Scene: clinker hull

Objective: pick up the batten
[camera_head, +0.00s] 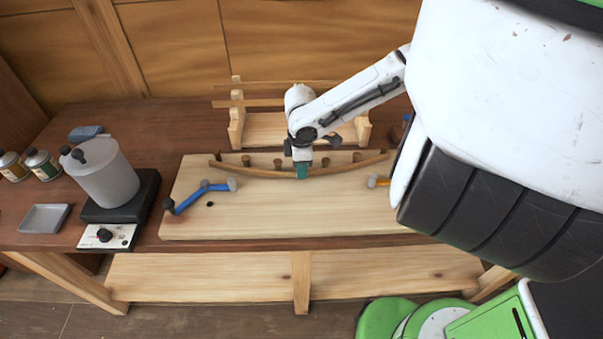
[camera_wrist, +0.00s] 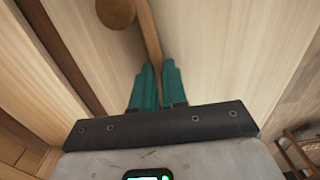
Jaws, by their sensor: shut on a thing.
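The batten (camera_head: 250,173) is a long, thin, curved brown wooden strip. It lies along the far side of the pale board (camera_head: 270,222), bowed in front of several round wooden pegs (camera_head: 278,163). My gripper (camera_head: 302,174) reaches down from above, near the middle of the batten. In the wrist view the teal fingers (camera_wrist: 158,75) are shut on the batten (camera_wrist: 149,35), which runs away between them. One peg (camera_wrist: 116,11) shows beside the batten there.
A wooden rack (camera_head: 237,125) with strips stands behind the board. A blue tool (camera_head: 203,188) and an orange-handled tool (camera_head: 381,181) lie on the board. On the left are a grey pot (camera_head: 105,175) on a hotplate, a tray (camera_head: 45,218) and cans (camera_head: 42,164).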

